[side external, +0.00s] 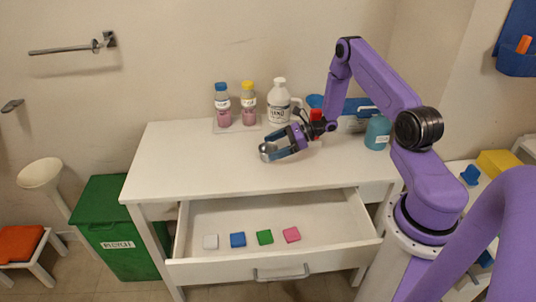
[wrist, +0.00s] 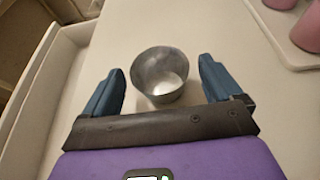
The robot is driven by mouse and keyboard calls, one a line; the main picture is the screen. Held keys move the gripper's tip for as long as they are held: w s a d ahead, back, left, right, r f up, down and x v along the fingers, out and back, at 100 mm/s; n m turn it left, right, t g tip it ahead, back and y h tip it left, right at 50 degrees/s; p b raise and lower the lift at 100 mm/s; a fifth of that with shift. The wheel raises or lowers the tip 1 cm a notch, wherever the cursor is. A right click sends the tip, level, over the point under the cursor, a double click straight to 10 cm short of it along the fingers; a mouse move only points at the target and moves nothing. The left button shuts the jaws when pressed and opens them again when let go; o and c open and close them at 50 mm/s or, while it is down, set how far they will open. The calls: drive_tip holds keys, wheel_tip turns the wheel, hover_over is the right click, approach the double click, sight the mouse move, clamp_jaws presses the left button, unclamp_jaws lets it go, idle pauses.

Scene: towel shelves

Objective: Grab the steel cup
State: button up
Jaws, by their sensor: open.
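The steel cup (side external: 267,151) is small and grey and sits on the white table top. In the wrist view the steel cup (wrist: 160,76) lies between the two blue fingers, with a visible gap on both sides. My gripper (side external: 279,148) is low over the table, with its fingers at the cup. In the wrist view my gripper (wrist: 160,84) is open, and its fingers stand apart around the cup. The cup's near side comes close to the dark palm bar; I cannot tell whether they touch.
An open drawer (side external: 275,212) below the table top holds several coloured blocks. The table's left side is clear.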

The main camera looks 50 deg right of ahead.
sight(260, 151)
drive_tip(key=x, duration=0.4)
drive_tip(key=shift+w+a, duration=0.1)
drive_tip(key=shift+a, duration=0.05)
drive_tip(key=c, duration=1)
drive_tip(key=shift+c, duration=0.2)
drive_tip(key=shift+r, duration=0.1)
